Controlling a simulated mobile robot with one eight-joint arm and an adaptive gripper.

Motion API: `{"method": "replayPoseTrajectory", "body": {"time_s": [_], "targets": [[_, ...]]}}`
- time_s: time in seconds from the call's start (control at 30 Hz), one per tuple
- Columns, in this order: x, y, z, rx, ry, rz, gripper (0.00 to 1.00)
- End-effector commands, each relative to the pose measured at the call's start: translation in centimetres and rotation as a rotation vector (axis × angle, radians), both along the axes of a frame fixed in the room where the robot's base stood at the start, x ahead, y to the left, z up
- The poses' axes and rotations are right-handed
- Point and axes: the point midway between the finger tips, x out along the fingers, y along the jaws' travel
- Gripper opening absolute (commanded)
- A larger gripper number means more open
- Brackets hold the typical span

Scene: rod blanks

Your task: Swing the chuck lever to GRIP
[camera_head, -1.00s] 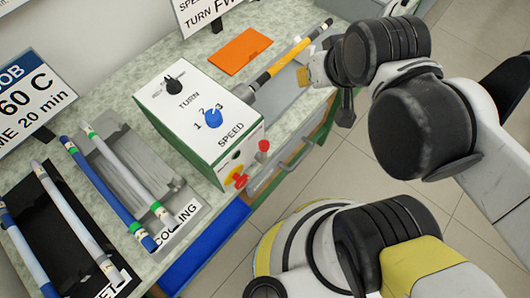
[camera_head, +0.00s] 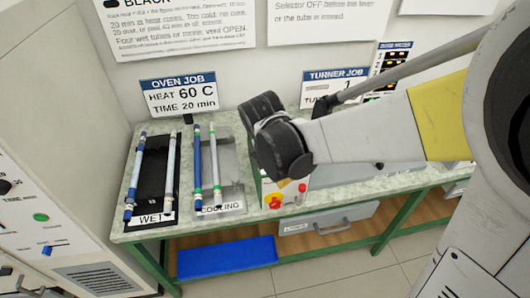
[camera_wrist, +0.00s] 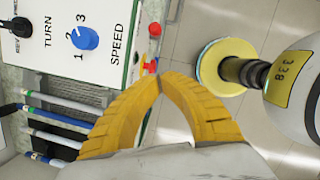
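The turner's control box (camera_wrist: 80,45) shows in the wrist view, with a blue speed knob (camera_wrist: 84,38) and a black turn knob (camera_wrist: 20,26). A red knob (camera_wrist: 155,30) sticks out at its front side; I cannot tell if it is the chuck lever. A red and yellow button (camera_wrist: 150,66) is beside it. My gripper (camera_wrist: 160,77) has its yellow fingertips together, nothing visible between them, close to that button in the picture. In the head view the red knob (camera_head: 302,188) shows below my arm, which hides most of the box and my gripper. No GRIP mark is readable.
The cooling rack (camera_head: 230,206) and wet rack (camera_head: 152,219) hold rods left of the box. A drawer (camera_head: 328,219) is under the bench. Floor is clear in front.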

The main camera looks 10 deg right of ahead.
Motion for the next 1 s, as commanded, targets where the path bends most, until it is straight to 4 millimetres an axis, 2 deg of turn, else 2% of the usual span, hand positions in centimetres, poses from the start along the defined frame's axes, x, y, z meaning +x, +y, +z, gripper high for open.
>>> {"method": "replayPoseTrajectory", "body": {"time_s": [0.17, 0.47, 0.57, 0.67, 1.0], "targets": [[0.2, 0.2, -0.3, -0.020, 0.029, 0.062, 0.00], [0.2, 0.2, -0.5, -0.020, 0.028, 0.063, 0.00], [0.3, 0.1, -1.1, -0.020, 0.028, 0.062, 0.00], [0.4, -0.2, -2.4, -0.020, 0.028, 0.062, 0.00], [1.3, -1.7, -9.5, -0.019, 0.027, 0.061, 0.00]]}}
